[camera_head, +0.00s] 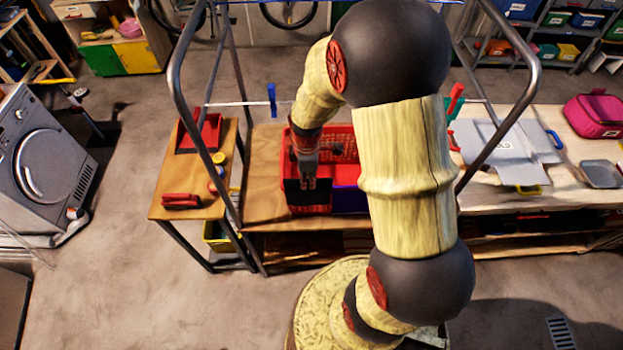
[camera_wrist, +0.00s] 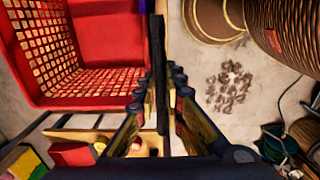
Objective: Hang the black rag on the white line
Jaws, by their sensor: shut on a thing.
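My gripper (camera_head: 308,182) is shut on the black rag (camera_head: 293,194), in front of the red basket. In the wrist view, the rag (camera_wrist: 157,62) shows edge-on as a thin dark strip held between my fingertips (camera_wrist: 160,90). The white line (camera_head: 236,103) runs across the metal frame behind the bench, to the left of and beyond my gripper. A blue clothespin (camera_head: 271,99) is on it. My arm hides the line's middle part. A red clothespin (camera_head: 456,100) shows right of my arm.
The red basket (camera_head: 342,134) stands on the wooden bench, beside a blue-purple bin (camera_head: 348,198). The frame's metal posts (camera_head: 210,150) rise on both sides. A red tray (camera_head: 199,134) lies on the left side table. A grey folding board (camera_head: 512,150) lies on the right.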

